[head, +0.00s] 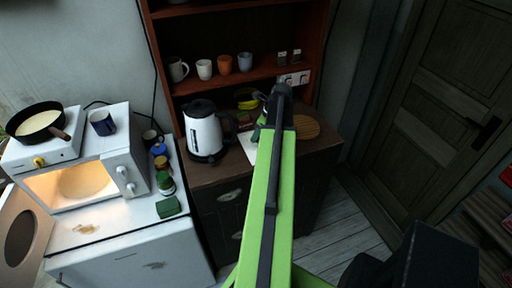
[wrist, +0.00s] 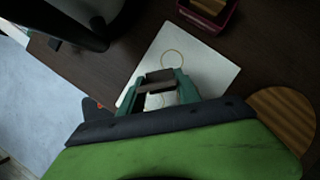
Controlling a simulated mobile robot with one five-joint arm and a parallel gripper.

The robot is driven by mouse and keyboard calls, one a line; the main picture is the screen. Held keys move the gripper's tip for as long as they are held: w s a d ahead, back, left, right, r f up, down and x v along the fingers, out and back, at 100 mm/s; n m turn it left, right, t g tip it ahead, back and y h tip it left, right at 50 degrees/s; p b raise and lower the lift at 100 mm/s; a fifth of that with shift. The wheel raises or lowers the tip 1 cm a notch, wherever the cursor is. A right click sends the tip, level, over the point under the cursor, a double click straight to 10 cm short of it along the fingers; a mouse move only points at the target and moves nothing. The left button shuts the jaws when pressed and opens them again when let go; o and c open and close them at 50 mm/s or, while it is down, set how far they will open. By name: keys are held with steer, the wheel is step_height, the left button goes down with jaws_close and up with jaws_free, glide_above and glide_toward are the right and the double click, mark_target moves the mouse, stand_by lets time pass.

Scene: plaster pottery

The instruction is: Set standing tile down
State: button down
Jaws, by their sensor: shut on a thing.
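My gripper (wrist: 161,86) has teal fingers and is shut on a small dark brown tile (wrist: 158,77), which shows between the fingertips. In the wrist view the tile is over a white sheet (wrist: 205,65) with a thin ring mark on it. I cannot tell whether the tile's lower edge touches the sheet. In the head view my arm covers most of this spot; the white sheet (head: 247,147) shows to the left of the arm, and the tile cannot be made out.
A kettle (head: 204,132) stands left of the sheet on the dark cabinet. A ribbed wooden board (head: 306,127) lies to the right. A red-rimmed tray (wrist: 210,12) is behind the sheet. Mugs (head: 224,64) stand on the shelf above. An open lit microwave (head: 82,180) is at the left.

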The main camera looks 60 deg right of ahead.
steer(key=shift+w+f, duration=0.15)
steer(key=shift+w, duration=0.05)
steer(key=shift+f+b, duration=2.15)
steer(key=c, duration=0.9)
jaws_free()
steer(key=shift+r, duration=0.1)
steer(key=shift+o, duration=0.2)
steer(key=p+v, duration=1.1)
steer(key=v, duration=0.1)
steer(key=shift+r+p, duration=0.25)
steer(key=shift+p, duration=0.15)
steer(key=shift+s+f, duration=0.1)
